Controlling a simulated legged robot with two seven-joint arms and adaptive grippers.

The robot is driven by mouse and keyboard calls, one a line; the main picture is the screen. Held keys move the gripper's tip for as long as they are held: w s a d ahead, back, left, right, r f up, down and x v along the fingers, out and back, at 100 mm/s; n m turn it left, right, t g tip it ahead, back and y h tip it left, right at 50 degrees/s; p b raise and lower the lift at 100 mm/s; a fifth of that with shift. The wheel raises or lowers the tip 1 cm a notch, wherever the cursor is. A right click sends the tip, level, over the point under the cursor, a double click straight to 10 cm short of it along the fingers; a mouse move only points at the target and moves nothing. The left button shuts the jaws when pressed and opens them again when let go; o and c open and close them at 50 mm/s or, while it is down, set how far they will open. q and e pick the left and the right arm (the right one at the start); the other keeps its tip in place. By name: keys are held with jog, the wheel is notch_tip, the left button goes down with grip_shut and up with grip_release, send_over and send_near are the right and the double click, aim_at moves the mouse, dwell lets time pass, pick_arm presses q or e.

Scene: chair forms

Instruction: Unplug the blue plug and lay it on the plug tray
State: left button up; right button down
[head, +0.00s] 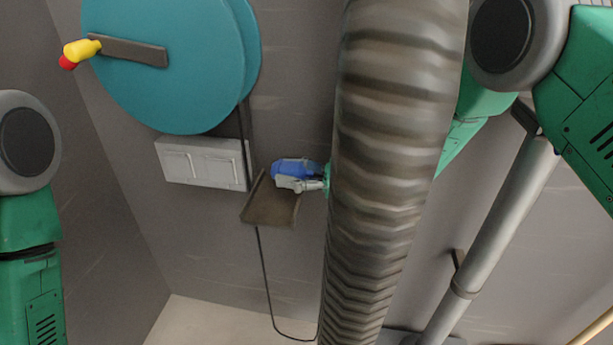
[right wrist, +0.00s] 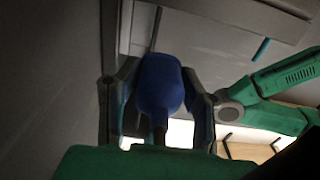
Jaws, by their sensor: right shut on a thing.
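The blue plug (head: 290,167) is held in my right gripper (head: 310,183), which is shut on it. In the head view the plug overlaps the upper right end of the brown plug tray (head: 268,205); I cannot tell whether it touches the tray. In the right wrist view the blue plug (right wrist: 160,82) sits between the two grey fingers of my right gripper (right wrist: 160,95). The pale socket box (head: 203,162) is on the wall to the left, apart from the plug. My left gripper is out of view.
A large teal reel (head: 175,60) with a yellow and red handle (head: 82,49) is above the socket box. A thick ribbed hose (head: 385,160) runs down the middle and hides much of my right arm. A dark cable (head: 265,275) hangs below the tray.

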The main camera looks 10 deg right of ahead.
aim_at(274, 198)
jog(key=shift+w+a+f, duration=0.15)
jog(key=shift+a+f, duration=0.1)
jog(key=shift+a, duration=0.15)
jog(key=shift+w+a+f+b, duration=0.1)
jog(key=shift+w+f+b, duration=0.3)
jog(key=shift+b, duration=0.45)
jog(key=shift+a+f, duration=0.1)
jog(key=shift+f, duration=0.15)
jog(key=a, duration=0.1)
jog(key=a+f+b, duration=0.1)
jog(key=a+f, duration=0.1)
jog(key=shift+w+a+f+b, duration=0.1)
jog(key=shift+w+f+b, duration=0.15)
jog(key=shift+w+b, duration=0.1)
jog(key=shift+d+f, duration=0.25)
jog(key=shift+d, duration=0.25)
jog(key=c, duration=1)
grip_release()
jog(key=shift+r, duration=0.1)
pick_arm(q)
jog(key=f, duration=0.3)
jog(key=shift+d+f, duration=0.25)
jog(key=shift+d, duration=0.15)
pick_arm(e)
jog(key=shift+a, duration=0.2)
jog(key=shift+a, duration=0.1)
